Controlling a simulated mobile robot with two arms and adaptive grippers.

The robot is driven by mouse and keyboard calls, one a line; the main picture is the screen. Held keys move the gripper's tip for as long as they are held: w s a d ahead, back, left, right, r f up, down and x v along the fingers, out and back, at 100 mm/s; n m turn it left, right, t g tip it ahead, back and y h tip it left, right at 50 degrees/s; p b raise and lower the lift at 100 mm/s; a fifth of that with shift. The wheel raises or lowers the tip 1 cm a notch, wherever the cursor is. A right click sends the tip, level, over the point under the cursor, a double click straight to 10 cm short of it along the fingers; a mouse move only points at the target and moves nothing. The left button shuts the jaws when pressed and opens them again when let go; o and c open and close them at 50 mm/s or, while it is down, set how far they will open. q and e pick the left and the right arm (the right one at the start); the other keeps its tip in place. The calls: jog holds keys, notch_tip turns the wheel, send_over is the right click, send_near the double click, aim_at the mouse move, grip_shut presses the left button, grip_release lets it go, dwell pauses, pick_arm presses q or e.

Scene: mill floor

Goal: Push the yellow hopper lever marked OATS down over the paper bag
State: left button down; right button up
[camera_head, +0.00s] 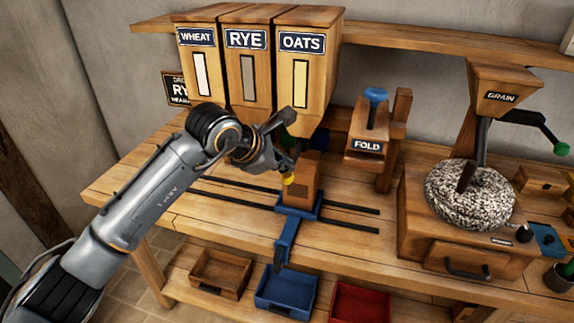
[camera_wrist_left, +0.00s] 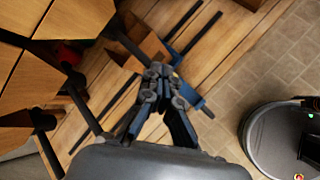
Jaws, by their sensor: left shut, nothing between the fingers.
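The OATS hopper (camera_head: 301,110) is the rightmost of three wooden hoppers and has a yellow strip on its front. A yellow lever end (camera_head: 288,179) shows below it, just left of the paper bag. My left gripper (camera_head: 286,163) is shut and empty, its tips right above the yellow end; whether they touch it I cannot tell. The brown paper bag (camera_head: 304,184) stands upright on a blue carriage (camera_head: 298,209) under the hopper. My right gripper is not in view.
The WHEAT (camera_head: 196,72) and RYE (camera_head: 248,72) hoppers stand left of OATS. Dark rails run along the bench beside the carriage. A FOLD press (camera_head: 369,130) and a GRAIN mill (camera_head: 470,205) stand to the right. Coloured trays, including a blue one (camera_head: 286,305), sit below.

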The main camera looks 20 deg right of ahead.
pick_arm(q)
jog(key=shift+f+b, duration=1.15)
jog(key=shift+f, duration=0.15)
dwell(0.8)
jog(key=shift+r, duration=0.1)
dwell(0.5)
jog(key=shift+r+p, duration=1.2)
jog(key=shift+r, duration=1.75)
jog(key=shift+r, duration=0.1)
notch_tip(320, 180, up, 5)
jog(key=shift+f+p, duration=0.1)
jog(key=shift+p, duration=0.9)
